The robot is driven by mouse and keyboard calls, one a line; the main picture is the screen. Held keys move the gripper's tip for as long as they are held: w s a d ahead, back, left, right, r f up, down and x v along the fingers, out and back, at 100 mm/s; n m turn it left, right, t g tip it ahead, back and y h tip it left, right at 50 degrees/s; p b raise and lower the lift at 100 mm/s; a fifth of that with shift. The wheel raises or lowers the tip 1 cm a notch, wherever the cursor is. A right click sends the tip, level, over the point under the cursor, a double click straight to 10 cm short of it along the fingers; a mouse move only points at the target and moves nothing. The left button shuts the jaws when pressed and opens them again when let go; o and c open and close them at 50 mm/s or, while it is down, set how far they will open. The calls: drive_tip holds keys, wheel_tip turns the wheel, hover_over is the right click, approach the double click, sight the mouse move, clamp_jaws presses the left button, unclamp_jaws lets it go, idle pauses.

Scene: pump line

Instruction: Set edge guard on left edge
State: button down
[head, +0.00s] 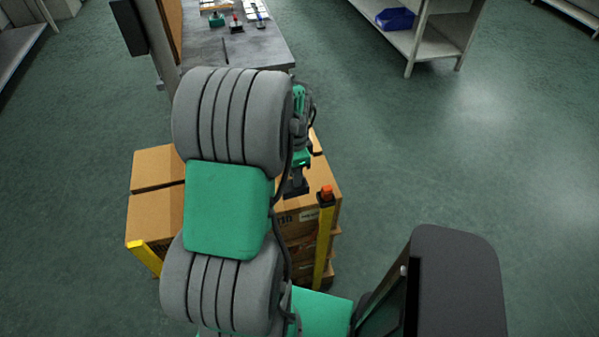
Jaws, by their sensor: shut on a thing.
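A yellow edge guard (323,245) with an orange top stands upright along the near right corner of a stack of cardboard boxes (157,212). My gripper (297,190) is shut, just left of the guard's orange top and over the right part of the stack. Its fingertips and their contact with the guard are too small to make out. Another yellow strip (145,257) shows at the near left corner of the stack; its lower part is hidden by my arm. My arm also covers the middle of the stack and most of its front.
A grey workbench (255,48) with small tools stands behind the stack. A shelf (440,45) with a blue bin (395,18) is at the back right. The green floor right of the stack is clear.

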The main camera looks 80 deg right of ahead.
drive_tip(key=shift+s+f+m, duration=0.1)
drive_tip(key=shift+s+m, duration=0.2)
drive_tip(key=shift+s, duration=0.35)
drive_tip(key=shift+s+f, duration=0.1)
drive_tip(key=shift+f, duration=0.1)
wheel_tip(320, 180, down, 4)
drive_tip(key=b, duration=0.3)
drive_tip(key=shift+w+r, duration=0.1)
drive_tip(key=shift+w, duration=0.1)
idle(0.4)
drive_tip(key=shift+f+b, duration=0.35)
drive_tip(key=shift+f, duration=0.2)
drive_tip(key=shift+f, duration=0.15)
drive_tip(key=shift+f+b, duration=0.35)
drive_tip(key=shift+f, duration=0.05)
